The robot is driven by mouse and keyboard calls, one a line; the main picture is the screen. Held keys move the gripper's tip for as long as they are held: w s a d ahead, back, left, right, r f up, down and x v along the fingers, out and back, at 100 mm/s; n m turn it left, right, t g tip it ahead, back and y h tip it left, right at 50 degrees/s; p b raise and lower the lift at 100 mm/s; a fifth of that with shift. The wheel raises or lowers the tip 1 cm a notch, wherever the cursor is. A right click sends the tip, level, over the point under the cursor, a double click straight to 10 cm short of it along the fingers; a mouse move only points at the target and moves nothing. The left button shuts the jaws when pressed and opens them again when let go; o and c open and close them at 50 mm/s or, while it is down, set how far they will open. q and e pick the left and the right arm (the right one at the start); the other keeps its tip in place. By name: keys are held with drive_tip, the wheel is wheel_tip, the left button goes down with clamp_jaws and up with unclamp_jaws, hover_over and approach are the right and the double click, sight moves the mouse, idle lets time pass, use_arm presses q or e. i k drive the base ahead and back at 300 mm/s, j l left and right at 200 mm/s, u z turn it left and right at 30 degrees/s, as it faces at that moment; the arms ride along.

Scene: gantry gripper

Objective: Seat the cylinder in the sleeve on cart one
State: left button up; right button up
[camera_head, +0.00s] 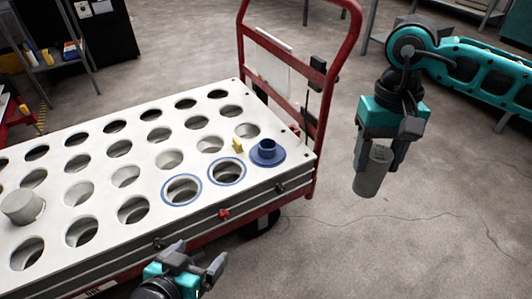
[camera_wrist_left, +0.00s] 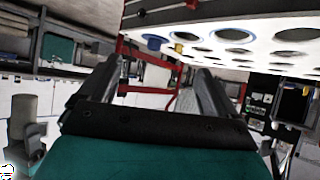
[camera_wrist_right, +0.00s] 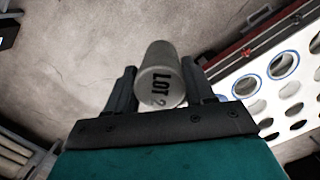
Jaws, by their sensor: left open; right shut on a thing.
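A grey cylinder (camera_head: 371,175) is held in my right gripper (camera_head: 378,150), off the right side of the cart. In the right wrist view the cylinder (camera_wrist_right: 160,80) shows dark "LOT 2" lettering between the fingers. The blue flanged sleeve (camera_head: 267,152) stands upright at the near right corner of the white cart top (camera_head: 150,185). The gripper is to the right of the sleeve and apart from it. My left gripper (camera_head: 200,262) is open and empty by the cart's near edge. In the left wrist view the cart top is overhead in the picture.
The cart top has rows of round holes, two with blue rings (camera_head: 182,189) (camera_head: 227,171). A small yellow piece (camera_head: 238,146) stands near the sleeve. A red handle frame (camera_head: 320,100) rises at the cart's right end. Floor right is clear.

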sight(268, 153)
drive_tip(key=i+l+u, duration=0.15)
drive_tip(key=i+u, duration=0.2)
drive_tip(key=i+l+u, duration=0.25)
drive_tip(key=u, duration=0.15)
drive_tip(key=i+l+u, duration=0.35)
drive_tip(key=k, duration=0.05)
